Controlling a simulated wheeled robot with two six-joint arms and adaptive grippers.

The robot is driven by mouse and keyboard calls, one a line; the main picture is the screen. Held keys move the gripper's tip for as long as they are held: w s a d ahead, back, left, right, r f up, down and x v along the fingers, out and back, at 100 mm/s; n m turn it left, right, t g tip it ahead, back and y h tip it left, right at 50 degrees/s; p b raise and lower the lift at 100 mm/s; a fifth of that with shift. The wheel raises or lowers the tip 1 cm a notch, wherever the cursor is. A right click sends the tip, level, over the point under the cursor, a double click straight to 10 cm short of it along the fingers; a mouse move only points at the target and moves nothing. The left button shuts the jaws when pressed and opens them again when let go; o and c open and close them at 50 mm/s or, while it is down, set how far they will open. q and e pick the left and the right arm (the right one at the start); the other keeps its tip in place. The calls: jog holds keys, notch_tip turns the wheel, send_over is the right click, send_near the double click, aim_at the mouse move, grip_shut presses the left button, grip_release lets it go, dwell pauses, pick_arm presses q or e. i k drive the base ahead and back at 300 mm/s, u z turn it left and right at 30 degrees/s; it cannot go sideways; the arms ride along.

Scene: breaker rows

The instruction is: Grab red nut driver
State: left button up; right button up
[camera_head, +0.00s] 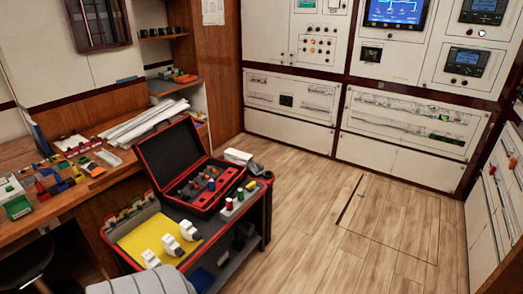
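Neither of my grippers shows in this view.
An open black case with red trim (168,152) sits on the cart, with several small parts inside. A yellow mat (135,247) bears white breakers (171,245). A cluttered wooden bench (75,197) is at left. The wooden floor (310,220) at right is clear.

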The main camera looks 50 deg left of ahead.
aim_at(229, 201)
jog(key=u, duration=0.2)
jog(key=i, duration=1.1)
jog(key=u, duration=1.1)
jog(key=i, duration=0.7)
jog(key=u, duration=0.55)
